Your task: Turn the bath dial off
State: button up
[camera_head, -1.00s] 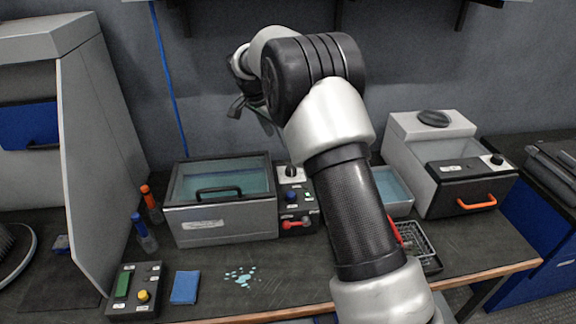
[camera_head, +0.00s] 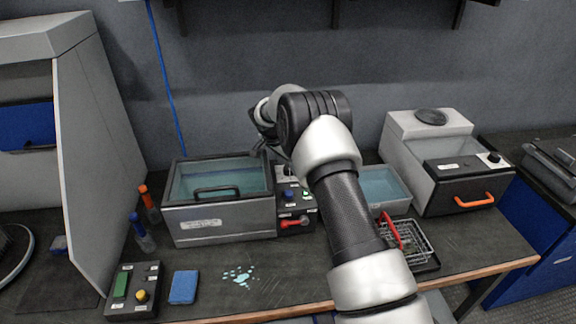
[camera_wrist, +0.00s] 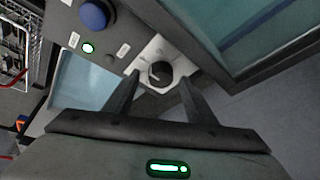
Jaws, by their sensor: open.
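The bath (camera_head: 222,222) is a grey tank with a dark-framed glass lid and bluish liquid, standing at the left-middle of the bench. Its control panel is on its right side. The bath dial (camera_wrist: 160,73) is a black knob on a white plate, seen in the wrist view between my fingertips; my arm mostly covers it in the head view. My gripper (camera_wrist: 159,88) is open, with one finger on either side of the dial. I cannot tell whether they touch it. A blue button (camera_wrist: 94,14) and a lit green lamp (camera_wrist: 88,48) are beside the dial.
A red-handled wire basket (camera_head: 408,240) and an open tray of liquid (camera_head: 384,188) are right of my arm. A grey unit with an orange handle (camera_head: 474,200) stands farther right. A button box (camera_head: 134,290) and blue sponge (camera_head: 184,287) are at front left.

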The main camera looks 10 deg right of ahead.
jog(key=shift+f, duration=0.2)
jog(key=c, duration=1)
jog(key=shift+c, duration=0.2)
